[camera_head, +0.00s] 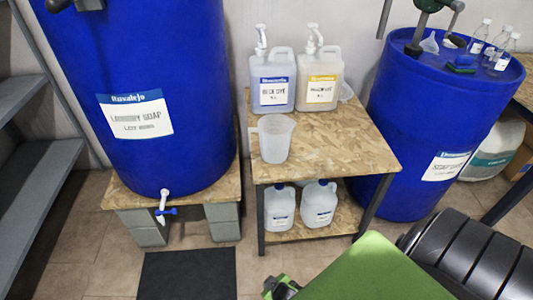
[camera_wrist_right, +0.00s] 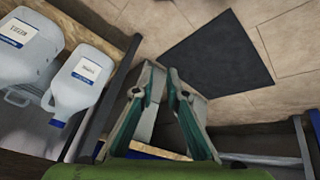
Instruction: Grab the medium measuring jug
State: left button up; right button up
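A translucent measuring jug (camera_head: 274,138) stands upright on the wooden top of a small two-level table (camera_head: 345,152), in front of two labelled jugs. It is the only measuring jug I make out clearly. My right gripper (camera_wrist_right: 163,80) shows in the wrist view with its two grey and green fingers apart and nothing between them. It is in front of the lower shelf and touches no jug. In the head view only a small part near the bottom edge shows, in front of the table and below the measuring jug. My left gripper is in neither view.
A blue-label jug (camera_head: 273,82) and a yellow-label jug (camera_head: 320,84) stand behind. Two capped jugs (camera_head: 279,211) (camera_head: 319,206) fill the lower shelf. Large blue drums flank the table: left (camera_head: 165,55), right (camera_head: 410,130). A dark mat (camera_head: 187,275) lies on the floor.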

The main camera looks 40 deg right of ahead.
jog(key=w+d+r+m+t+h+b, duration=0.1)
jog(key=w+d+r+t+h+b, duration=0.2)
jog(key=w+r, duration=0.5)
jog(key=w+d+r+m+t+b, duration=0.2)
jog(key=w+r+b, duration=0.4)
jog(key=w, duration=0.4)
jog(key=w+d+r+m+t+h+b, duration=0.2)
jog(key=r+b, duration=0.1)
jog(key=r, duration=0.7)
jog(key=w+d+r+m+t+h+b, duration=0.2)
jog(key=r+m+t+h+b, duration=0.1)
jog(key=r, duration=0.7)
jog(key=x, duration=1.4)
jog(key=shift+d+r+b, duration=0.15)
jog(key=shift+d+b, duration=0.05)
jog(key=shift+b, duration=0.1)
grip_shut()
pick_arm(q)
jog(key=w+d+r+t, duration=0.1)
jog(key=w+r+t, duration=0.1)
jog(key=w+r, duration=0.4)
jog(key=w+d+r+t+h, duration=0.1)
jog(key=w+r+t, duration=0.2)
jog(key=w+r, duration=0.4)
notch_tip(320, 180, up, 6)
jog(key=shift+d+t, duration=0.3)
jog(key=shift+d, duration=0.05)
pick_arm(e)
jog(key=shift+r, duration=0.15)
